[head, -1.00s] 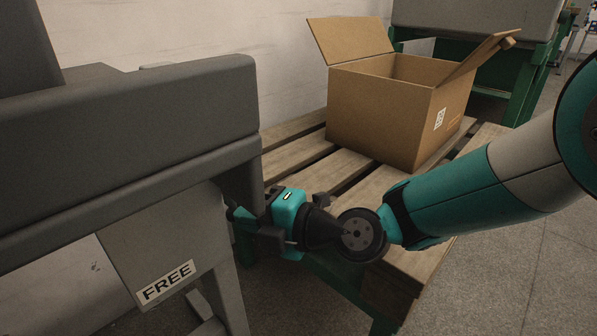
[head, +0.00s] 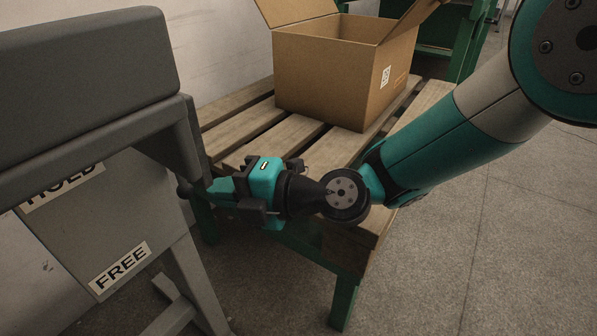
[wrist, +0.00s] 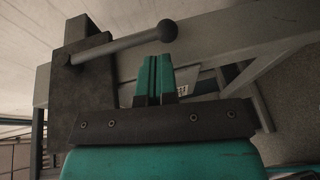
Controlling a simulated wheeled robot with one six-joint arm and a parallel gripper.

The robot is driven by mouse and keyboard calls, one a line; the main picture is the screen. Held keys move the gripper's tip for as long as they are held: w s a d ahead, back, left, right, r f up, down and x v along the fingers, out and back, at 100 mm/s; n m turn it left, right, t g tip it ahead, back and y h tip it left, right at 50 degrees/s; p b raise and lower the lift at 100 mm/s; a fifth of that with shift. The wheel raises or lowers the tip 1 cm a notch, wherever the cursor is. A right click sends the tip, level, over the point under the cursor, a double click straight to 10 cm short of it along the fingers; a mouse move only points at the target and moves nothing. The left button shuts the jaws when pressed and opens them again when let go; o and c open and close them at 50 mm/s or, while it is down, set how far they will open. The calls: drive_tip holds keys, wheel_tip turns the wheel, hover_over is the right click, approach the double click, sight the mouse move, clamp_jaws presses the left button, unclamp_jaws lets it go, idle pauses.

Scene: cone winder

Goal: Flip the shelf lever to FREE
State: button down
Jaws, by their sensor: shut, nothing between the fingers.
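The shelf lever shows in the wrist view as a grey rod with a dark ball end (wrist: 167,31), running from a dark bracket (wrist: 85,65) at left. A FREE label (head: 119,267) sits low on the grey panel, a partly hidden HOLD label (head: 62,187) higher up.
The grey machine frame (head: 85,80) overhangs the panel at left. A wooden slatted pallet (head: 240,130) on a green frame carries an open cardboard box (head: 335,80) behind my arm. The floor at right (head: 500,230) is clear.

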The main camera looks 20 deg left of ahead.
drive_tip(key=d+r+p, duration=0.1)
drive_tip(key=d+r, duration=0.1)
drive_tip(key=d, duration=1.1)
drive_tip(key=shift+w+d+p, duration=0.15)
drive_tip(key=shift+w+p, duration=0.15)
